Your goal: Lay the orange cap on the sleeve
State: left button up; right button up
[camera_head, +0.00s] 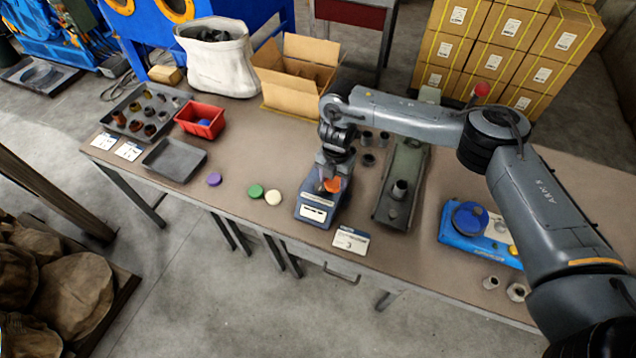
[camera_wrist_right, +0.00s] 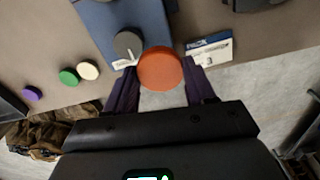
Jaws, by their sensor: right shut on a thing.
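The orange cap (camera_head: 333,184) is between the fingers of my right gripper (camera_head: 328,172), over the blue bench device with a white label (camera_head: 317,210). The right wrist view shows the cap's round face (camera_wrist_right: 160,69) between the two dark fingers (camera_wrist_right: 162,90), which are shut on it. From these views I cannot tell whether the cap touches the device. An upright grey sleeve (camera_head: 399,190) stands on the grey-green fixture (camera_head: 385,212), to the right of the gripper and apart from it. My left gripper is not in view.
Purple (camera_head: 214,179), green (camera_head: 255,191) and cream (camera_head: 273,197) caps lie left of the device. More grey sleeves (camera_head: 367,138) stand behind. A blue unit (camera_head: 455,235) stands right. A red bin (camera_head: 200,121) and trays are left.

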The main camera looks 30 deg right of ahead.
jog(key=s+d+f+n, duration=0.1)
jog(key=s+d+n, duration=0.1)
jog(key=d, duration=0.5)
jog(key=s+d+f+n, duration=0.2)
jog(key=s+d+n, duration=0.1)
jog(key=d, duration=0.4)
jog(key=s+d+f+n+b, duration=0.1)
jog(key=s+d+f+n, duration=0.1)
jog(key=d, duration=0.5)
jog(key=shift+s+d+n, duration=0.1)
jog(key=shift+s+n, duration=0.6)
jog(key=shift+s, duration=0.3)
jog(key=shift+f, duration=0.6)
jog(key=shift+p, duration=0.55)
jog(key=shift+f, duration=0.35)
dwell(0.3)
jog(key=o, duration=1.1)
jog(key=shift+o, duration=0.5)
